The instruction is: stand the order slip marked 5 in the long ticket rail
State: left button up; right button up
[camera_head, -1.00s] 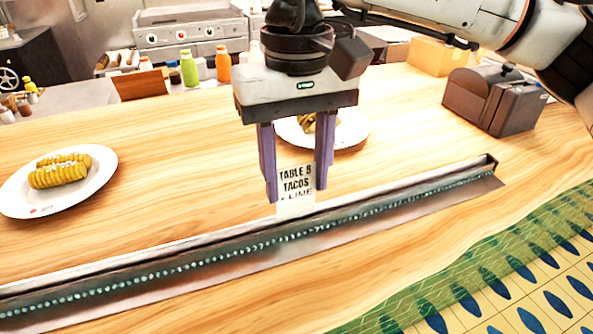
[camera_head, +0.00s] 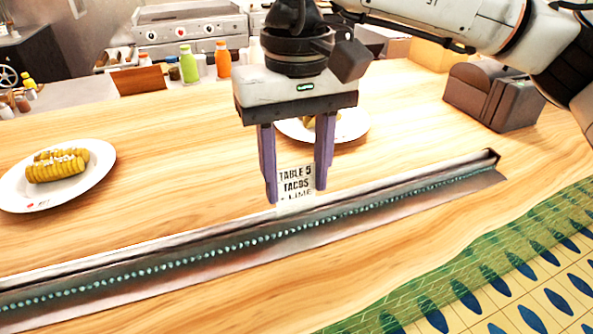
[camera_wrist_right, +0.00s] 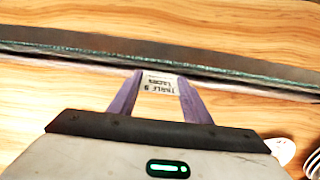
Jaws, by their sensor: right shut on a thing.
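The order slip (camera_head: 296,187) is a white card reading "TABLE 5 TACOS + LIME". It is upright between the purple fingers of my right gripper (camera_head: 297,190), which is shut on it. The slip also shows in the right wrist view (camera_wrist_right: 159,83), between the fingertips (camera_wrist_right: 160,90). The long ticket rail (camera_head: 190,262) runs diagonally across the counter, with a row of pale beads along it. The slip's lower edge overlaps the rail's back edge in the head view; I cannot tell whether it is inside the slot. The rail shows beyond the fingers in the wrist view (camera_wrist_right: 240,78). My left gripper is not seen.
A plate (camera_head: 98,180) with corn-like food stands at the left, and another plate (camera_head: 352,128) is behind my gripper. A dark box-like machine (camera_head: 490,97) stands at the back right. A green patterned cloth (camera_head: 455,275) lies at the front right.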

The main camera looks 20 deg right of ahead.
jog(key=shift+f, duration=0.25)
dwell(0.3)
jog(key=o, duration=1.4)
jog(key=shift+c, duration=0.2)
jog(key=shift+r, duration=0.1)
jog(key=shift+r+p, duration=2.25)
jog(key=shift+r, duration=0.7)
jog(key=shift+f, duration=0.1)
